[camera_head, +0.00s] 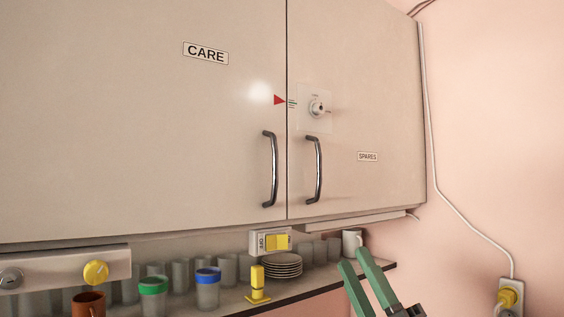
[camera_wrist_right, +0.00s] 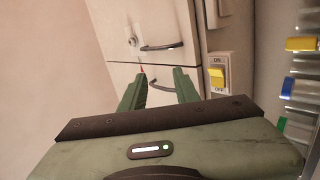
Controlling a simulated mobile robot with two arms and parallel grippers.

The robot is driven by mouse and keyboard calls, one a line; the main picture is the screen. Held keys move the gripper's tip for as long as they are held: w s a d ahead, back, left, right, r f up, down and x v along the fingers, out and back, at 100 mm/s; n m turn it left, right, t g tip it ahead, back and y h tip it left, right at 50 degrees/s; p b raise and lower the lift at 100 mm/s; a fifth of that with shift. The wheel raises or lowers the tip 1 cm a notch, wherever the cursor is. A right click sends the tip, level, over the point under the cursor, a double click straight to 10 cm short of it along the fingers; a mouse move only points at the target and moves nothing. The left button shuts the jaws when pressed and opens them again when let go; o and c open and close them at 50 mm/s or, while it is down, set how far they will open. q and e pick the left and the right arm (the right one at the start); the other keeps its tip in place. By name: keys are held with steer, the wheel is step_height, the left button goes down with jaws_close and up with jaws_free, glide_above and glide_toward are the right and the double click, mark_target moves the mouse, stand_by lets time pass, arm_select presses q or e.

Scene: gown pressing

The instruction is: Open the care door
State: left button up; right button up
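The care door (camera_head: 140,130) is the left cabinet door, labelled CARE, and it is shut. Its dark metal bar handle (camera_head: 270,170) is upright near the seam, with a red triangle (camera_head: 279,99) above. In the right wrist view, the care handle (camera_wrist_right: 162,86) shows between my finger tips, partly hidden by them. My right gripper (camera_head: 356,258) is low at the right, below the cabinet, fingers apart and empty. It also shows in the right wrist view (camera_wrist_right: 160,76), pointing towards the doors, apart from the handle. My left gripper is out of view.
The spares door (camera_head: 380,100) beside it is shut, with its own handle (camera_head: 314,170) and a round lock (camera_head: 317,108). A switch box (camera_head: 270,241) hangs under the cabinet. Below, a shelf holds cups, stacked plates (camera_head: 282,265) and a yellow object (camera_head: 257,287).

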steer(key=s+a+r+n+g+y, duration=0.2)
steer(key=a+r+n+g+y, duration=0.35)
steer(key=n+g, duration=0.4)
steer(key=s+a+r+n+g+y, duration=0.3)
steer(key=a+r+n+g+y, duration=0.25)
steer(key=n, duration=0.75)
steer(key=t+h+p, duration=0.1)
steer(key=t+h, duration=0.2)
steer(key=h, duration=0.9)
glide_toward(277, 162)
steer(key=x, duration=0.2)
steer(key=p+x, duration=0.4)
steer(key=x, duration=0.3)
steer(key=shift+d, duration=0.1)
steer(key=shift+c, duration=0.3)
jaws_close()
